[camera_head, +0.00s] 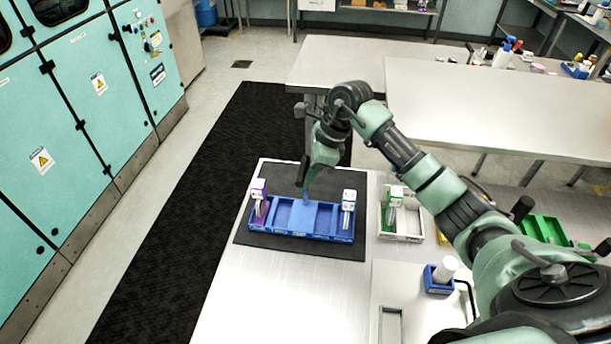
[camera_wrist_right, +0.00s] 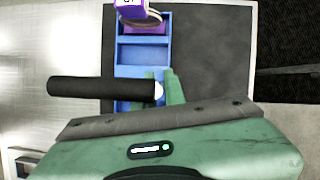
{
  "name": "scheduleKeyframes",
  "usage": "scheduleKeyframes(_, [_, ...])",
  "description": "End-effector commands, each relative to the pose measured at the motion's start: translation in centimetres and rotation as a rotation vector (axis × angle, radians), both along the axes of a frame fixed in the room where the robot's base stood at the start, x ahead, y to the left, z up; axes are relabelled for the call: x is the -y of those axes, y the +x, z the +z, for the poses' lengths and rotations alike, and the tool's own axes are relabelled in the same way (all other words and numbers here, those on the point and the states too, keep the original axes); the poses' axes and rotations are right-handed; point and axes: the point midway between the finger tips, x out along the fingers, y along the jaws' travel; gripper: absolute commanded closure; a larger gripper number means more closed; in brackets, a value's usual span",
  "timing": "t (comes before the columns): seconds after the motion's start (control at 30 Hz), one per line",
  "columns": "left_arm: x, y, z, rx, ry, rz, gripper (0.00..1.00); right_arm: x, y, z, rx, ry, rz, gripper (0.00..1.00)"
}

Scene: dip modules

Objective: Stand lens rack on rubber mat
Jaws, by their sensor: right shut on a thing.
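The lens rack appears to be the long blue tray with compartments (camera_head: 325,222). It lies over the black rubber mat (camera_head: 262,236), upright and roughly level; I cannot tell whether its whole underside touches the mat. My right gripper (camera_head: 306,190) points down at the rack's middle and is shut on it. The rack also shows in the right wrist view (camera_wrist_right: 143,54), partly hidden by my gripper (camera_wrist_right: 168,90). A purple-and-white module (camera_head: 259,190) stands in the rack's left end and a white-and-blue one (camera_head: 348,199) in its right end. My left gripper is out of view.
Right of the mat, a white tray (camera_head: 412,237) holds a white-and-green module (camera_head: 395,194). A green tray (camera_head: 545,228) is farther right, partly behind my arm. A small blue holder with a white cylinder (camera_head: 440,276) stands nearer. Bare table lies in front of the mat.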

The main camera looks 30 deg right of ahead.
Motion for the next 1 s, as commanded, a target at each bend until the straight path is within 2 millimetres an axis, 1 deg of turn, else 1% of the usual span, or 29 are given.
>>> scheduleKeyframes(0.07, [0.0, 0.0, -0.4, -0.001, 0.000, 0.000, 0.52, 0.0, 0.0, -0.2, 0.003, 0.001, 0.000, 1.00])
scheduleKeyframes(0.1, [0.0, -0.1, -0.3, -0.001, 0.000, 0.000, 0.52, 0.0, 0.0, -0.3, 0.000, 0.000, 0.000, 0.84])
scheduleKeyframes(0.17, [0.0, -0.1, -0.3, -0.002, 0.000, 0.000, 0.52, 0.0, 0.0, -0.2, 0.000, 0.000, 0.000, 0.68])
scheduleKeyframes(0.47, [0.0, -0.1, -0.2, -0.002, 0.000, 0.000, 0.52, 0.0, 0.0, -0.1, 0.000, 0.000, 0.000, 0.68])
scheduleKeyframes(0.57, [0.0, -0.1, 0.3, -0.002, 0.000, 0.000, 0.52, 0.0, 0.0, 0.3, 0.000, 0.000, 0.000, 0.68])
scheduleKeyframes(0.6, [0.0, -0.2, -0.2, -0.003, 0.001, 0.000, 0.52, 0.2, 0.0, 0.5, 0.003, -0.001, 0.000, 0.68])
scheduleKeyframes(0.67, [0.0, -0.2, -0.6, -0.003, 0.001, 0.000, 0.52, 0.6, -0.1, 1.2, 0.004, -0.003, -0.001, 0.68])
scheduleKeyframes(0.77, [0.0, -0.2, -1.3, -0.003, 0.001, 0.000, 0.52, 1.3, -0.5, 2.9, 0.004, -0.004, -0.001, 0.68])
scheduleKeyframes(0.8, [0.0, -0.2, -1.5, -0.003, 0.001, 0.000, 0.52, 1.6, -0.5, 3.8, 0.007, -0.004, -0.001, 0.68])
scheduleKeyframes(1.0, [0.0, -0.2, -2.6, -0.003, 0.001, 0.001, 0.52, 3.1, -1.3, 7.8, 0.005, -0.003, -0.001, 0.68])
